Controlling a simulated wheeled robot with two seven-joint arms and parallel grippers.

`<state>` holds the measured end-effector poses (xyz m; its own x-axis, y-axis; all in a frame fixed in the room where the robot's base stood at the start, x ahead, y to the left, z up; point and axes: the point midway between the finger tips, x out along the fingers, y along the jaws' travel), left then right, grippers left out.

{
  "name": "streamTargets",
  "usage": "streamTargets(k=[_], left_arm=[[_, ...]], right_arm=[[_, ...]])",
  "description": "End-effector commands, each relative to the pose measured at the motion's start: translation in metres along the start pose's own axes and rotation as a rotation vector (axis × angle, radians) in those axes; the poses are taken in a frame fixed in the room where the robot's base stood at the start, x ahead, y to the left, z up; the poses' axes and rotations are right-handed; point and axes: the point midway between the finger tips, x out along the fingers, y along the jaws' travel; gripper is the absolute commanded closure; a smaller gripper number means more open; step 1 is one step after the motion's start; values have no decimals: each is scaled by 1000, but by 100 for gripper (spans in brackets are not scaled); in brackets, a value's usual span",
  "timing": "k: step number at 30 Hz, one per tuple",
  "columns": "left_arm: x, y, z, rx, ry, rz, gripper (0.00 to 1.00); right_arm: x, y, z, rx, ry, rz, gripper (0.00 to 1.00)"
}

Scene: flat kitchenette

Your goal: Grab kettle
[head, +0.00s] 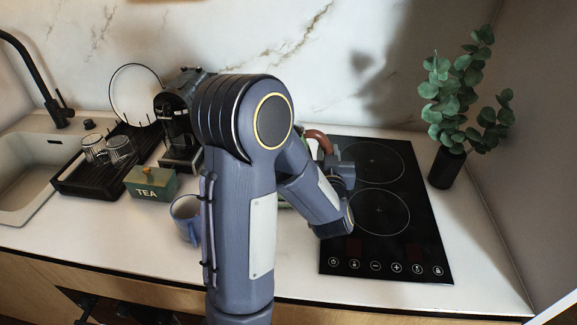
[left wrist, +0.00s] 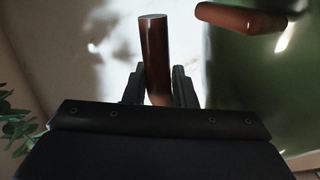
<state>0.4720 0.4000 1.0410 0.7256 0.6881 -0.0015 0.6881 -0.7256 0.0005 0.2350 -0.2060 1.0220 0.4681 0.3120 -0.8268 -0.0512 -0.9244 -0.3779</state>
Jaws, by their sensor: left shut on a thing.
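The kettle is mostly hidden behind my left arm in the head view. Its curved brown handle (head: 320,141) shows just right of my arm, at the left edge of the cooktop. In the left wrist view the brown handle (left wrist: 154,45) stands between the two dark fingers of my left gripper (left wrist: 157,84), which is shut on it. The glossy green kettle body (left wrist: 250,80) fills the right of that view, with a second brown part near the top. I cannot tell whether the kettle touches the counter. My right gripper is not in view.
The black cooktop (head: 385,235) lies to the right, with a plant in a black vase (head: 446,167) beyond it. A blue mug (head: 184,212), a green tea box (head: 150,184), a coffee machine (head: 178,130) and a drying rack (head: 85,182) stand left of my arm.

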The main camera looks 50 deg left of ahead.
Motion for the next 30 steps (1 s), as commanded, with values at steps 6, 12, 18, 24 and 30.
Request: streamTargets(k=[6,12,18,24,30], left_arm=[[0,-1,-1,5,4,-2,100],[1,0,-5,6,14,-2,100],[1,0,-5,5,13,-2,100],[1,0,-9,2,12,-2,100],[1,0,-21,2,14,-2,100]], right_arm=[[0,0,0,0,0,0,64],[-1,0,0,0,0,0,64],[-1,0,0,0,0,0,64],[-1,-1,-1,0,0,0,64],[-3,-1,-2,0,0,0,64]])
